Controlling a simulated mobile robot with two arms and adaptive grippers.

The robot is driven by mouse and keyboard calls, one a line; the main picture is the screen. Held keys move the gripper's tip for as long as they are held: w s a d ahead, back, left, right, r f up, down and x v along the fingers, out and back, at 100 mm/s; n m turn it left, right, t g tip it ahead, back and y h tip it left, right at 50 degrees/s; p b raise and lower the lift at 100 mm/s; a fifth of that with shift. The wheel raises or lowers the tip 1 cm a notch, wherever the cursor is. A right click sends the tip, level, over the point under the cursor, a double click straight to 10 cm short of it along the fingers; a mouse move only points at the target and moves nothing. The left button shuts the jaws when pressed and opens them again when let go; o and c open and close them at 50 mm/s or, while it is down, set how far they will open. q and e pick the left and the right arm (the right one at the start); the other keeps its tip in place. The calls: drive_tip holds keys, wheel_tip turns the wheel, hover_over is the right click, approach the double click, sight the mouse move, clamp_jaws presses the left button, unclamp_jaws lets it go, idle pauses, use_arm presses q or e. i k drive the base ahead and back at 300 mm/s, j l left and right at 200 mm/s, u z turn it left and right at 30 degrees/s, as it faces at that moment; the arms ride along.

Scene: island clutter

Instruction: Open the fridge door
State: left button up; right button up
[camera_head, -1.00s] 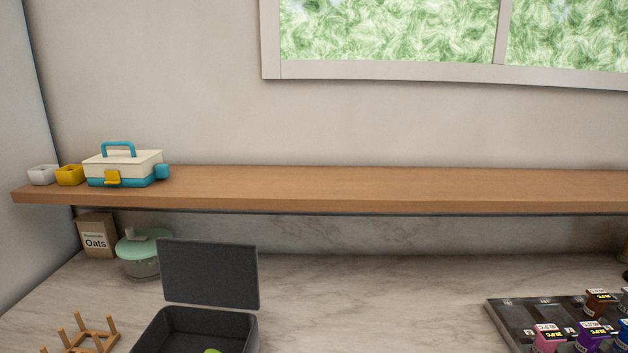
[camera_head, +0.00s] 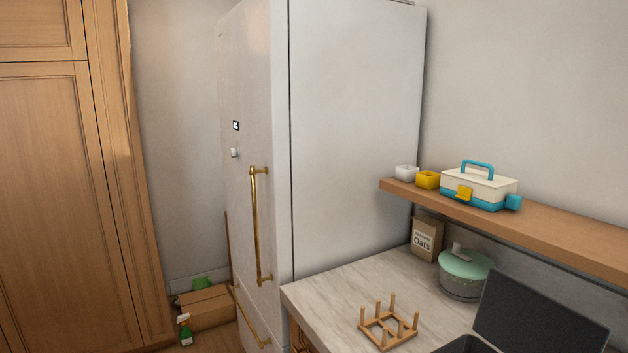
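A tall white fridge (camera_head: 355,130) stands in the middle of the head view, left of the counter. Its front faces left and is seen at a steep angle. The fridge door (camera_head: 250,90) looks shut. A long vertical brass handle (camera_head: 255,225) is on it, with a small round knob and a dark label higher up. A second brass handle (camera_head: 248,318) sits lower, on the front below. Neither of my grippers is in view.
A marble counter (camera_head: 335,290) adjoins the fridge, holding a wooden peg rack (camera_head: 388,328), a green-lidded jar (camera_head: 465,275) and an oats box (camera_head: 425,238). A wooden shelf (camera_head: 560,230) hangs above. A cardboard box (camera_head: 207,308) and spray bottle (camera_head: 185,330) stand on the floor near a wooden cabinet (camera_head: 60,200).

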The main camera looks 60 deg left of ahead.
sight(251, 41)
drive_tip(key=u, duration=2.3)
drive_tip(key=i+j+u, duration=0.1)
drive_tip(key=i+j, duration=0.05)
